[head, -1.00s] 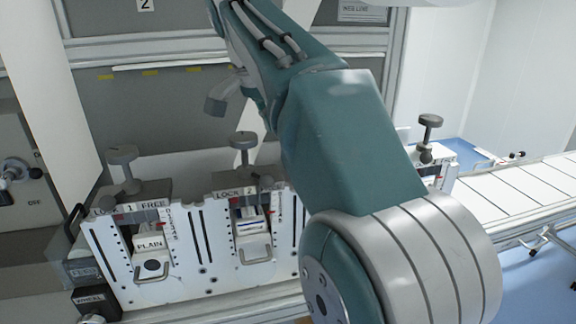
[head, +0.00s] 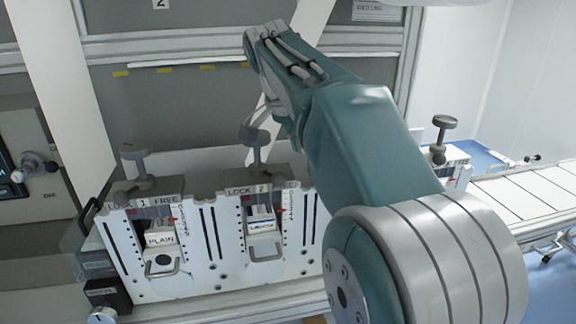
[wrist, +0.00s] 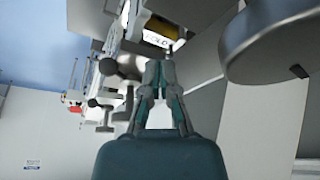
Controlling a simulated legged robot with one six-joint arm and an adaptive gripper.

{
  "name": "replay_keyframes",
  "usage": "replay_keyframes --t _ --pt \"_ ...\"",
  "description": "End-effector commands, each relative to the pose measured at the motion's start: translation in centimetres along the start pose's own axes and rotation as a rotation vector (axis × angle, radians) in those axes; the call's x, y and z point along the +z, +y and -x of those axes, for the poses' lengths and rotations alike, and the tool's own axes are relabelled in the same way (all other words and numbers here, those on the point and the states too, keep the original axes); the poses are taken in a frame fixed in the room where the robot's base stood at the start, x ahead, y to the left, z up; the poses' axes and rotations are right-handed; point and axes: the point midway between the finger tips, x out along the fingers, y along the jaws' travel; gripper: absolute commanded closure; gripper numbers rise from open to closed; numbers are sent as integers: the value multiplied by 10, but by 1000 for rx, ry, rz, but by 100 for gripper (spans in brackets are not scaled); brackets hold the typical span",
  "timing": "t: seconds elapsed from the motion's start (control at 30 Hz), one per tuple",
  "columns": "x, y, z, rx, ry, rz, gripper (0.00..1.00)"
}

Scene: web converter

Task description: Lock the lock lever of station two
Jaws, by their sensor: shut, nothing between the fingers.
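Station two (head: 262,222) is a slot in the white panel under a label reading LOCK 2, with the right end of the label partly hidden. Its grey T-shaped lever (head: 256,140) stands upright on top of the block behind the label. Whether it is at the lock or free side cannot be made out. My gripper (head: 252,128) hangs by the top of this lever, partly hidden by my arm. Contact cannot be told. In the wrist view my gripper (wrist: 158,66) has its fingers together and empty. A large grey round knob (wrist: 268,40) is close at upper right there.
Station one (head: 160,245), with its own lever (head: 134,158), is on the left. A white slatted conveyor (head: 530,195) runs off right. A grey cabinet wall (head: 180,100) rises behind. My arm covers the panel's middle.

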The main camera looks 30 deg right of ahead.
Motion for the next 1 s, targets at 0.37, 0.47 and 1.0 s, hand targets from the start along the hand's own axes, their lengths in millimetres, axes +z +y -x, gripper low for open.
replay_keyframes --t 0.37,0.47,1.0 --pt "30 0 -28 -1 0 4 100" --pt "37 0 -27 -1 1 3 100" --pt "40 0 -26 5 0 -12 100"
